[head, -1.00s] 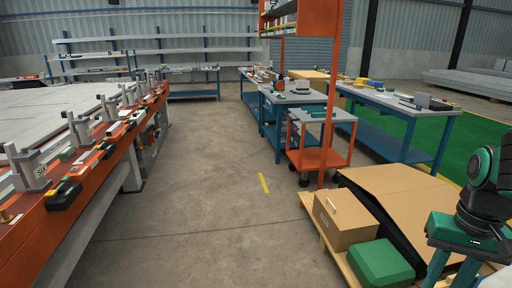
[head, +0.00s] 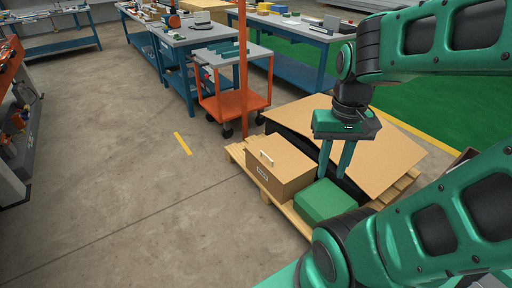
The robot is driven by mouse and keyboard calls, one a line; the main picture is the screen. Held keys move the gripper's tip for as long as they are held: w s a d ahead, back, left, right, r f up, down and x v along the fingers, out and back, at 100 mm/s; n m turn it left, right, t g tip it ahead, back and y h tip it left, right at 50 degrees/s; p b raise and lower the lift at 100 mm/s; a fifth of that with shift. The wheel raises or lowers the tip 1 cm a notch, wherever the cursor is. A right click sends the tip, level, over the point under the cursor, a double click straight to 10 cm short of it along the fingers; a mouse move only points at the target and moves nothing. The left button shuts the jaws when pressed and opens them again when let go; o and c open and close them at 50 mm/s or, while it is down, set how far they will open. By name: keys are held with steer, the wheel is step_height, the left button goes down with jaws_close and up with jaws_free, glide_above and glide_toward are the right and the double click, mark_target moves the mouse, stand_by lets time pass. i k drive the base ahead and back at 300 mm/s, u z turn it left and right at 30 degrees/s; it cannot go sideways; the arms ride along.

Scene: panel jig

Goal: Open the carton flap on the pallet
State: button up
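A small brown carton (head: 284,174) stands on the wooden pallet (head: 236,154) in the head view. My gripper (head: 334,174) points down to the right of the carton, in front of a large tilted brown board (head: 395,150) and above a green box (head: 322,202). Its two green fingers are apart with nothing seen between them. It appears clear of the flap; whether the fingertips touch the green box cannot be told.
A dark body shows under the brown board. An orange cart (head: 232,103) and an orange post (head: 243,70) stand behind the pallet. Blue workbenches (head: 195,38) are farther back. The concrete floor (head: 120,190) left of the pallet is clear. My arm covers the pallet's right side.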

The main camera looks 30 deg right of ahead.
mark_target(284, 161)
steer(key=i, duration=1.1)
steer(key=z, duration=0.6)
